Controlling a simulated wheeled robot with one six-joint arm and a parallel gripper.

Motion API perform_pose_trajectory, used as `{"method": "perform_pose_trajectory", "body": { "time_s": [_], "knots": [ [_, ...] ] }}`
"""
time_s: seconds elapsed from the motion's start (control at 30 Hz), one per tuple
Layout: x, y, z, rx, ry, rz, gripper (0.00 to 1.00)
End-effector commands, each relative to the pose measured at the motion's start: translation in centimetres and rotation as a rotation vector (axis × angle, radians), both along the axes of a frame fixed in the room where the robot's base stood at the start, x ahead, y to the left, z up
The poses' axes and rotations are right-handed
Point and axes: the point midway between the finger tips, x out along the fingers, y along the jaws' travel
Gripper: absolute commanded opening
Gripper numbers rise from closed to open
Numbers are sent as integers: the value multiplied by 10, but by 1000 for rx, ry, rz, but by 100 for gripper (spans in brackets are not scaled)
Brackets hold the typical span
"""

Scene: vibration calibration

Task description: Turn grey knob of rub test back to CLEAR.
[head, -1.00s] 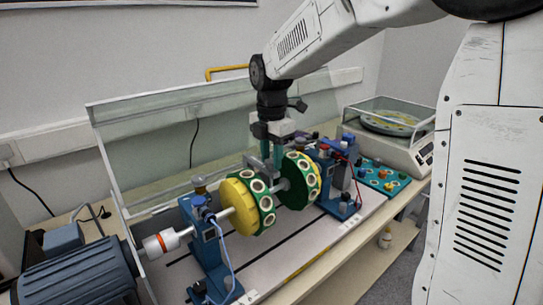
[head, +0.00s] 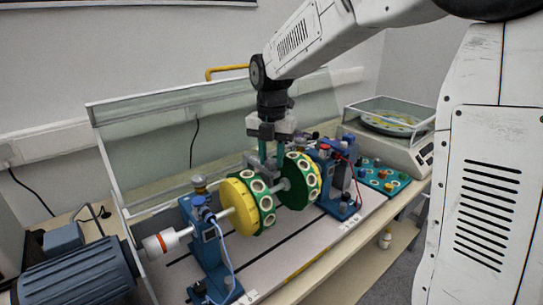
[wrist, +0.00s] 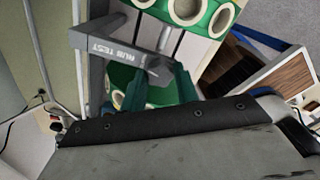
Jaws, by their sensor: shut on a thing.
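The grey rub-test piece (wrist: 118,50), lettered "RUB TEST", shows in the wrist view as an angled bar beside the green disc. In the head view the grey rub-test piece (head: 254,163) sits between the two discs, partly behind my fingers. My gripper (head: 272,156) points down there with its teal fingers; it also shows in the wrist view (wrist: 158,84). It is shut on the grey knob, which is mostly hidden between the fingers. I cannot read any CLEAR mark or the knob's exact angle.
Yellow-and-green discs (head: 241,207) with pale rings stand on the shaft close to my fingers. Blue bearing stands (head: 205,250) flank them. A clear guard panel (head: 150,150) rises behind. A blue motor (head: 80,270) is at front left, and a covered balance (head: 385,135) at back right.

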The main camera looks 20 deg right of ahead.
Motion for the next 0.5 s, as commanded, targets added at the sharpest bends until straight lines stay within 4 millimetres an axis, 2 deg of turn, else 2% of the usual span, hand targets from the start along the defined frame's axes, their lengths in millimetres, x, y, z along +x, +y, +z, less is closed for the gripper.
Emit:
{"method": "perform_pose_trajectory", "body": {
  "time_s": [0.3, 0.33, 0.4, 0.5],
  "knots": [
    [1, 1, 2, 2, -5, 2, 8],
    [1, 1, 2, 2, -5, 2, 33],
    [1, 1, 2, 2, -5, 2, 52],
    [1, 1, 1, 1, -3, 1, 52]
  ]
}}
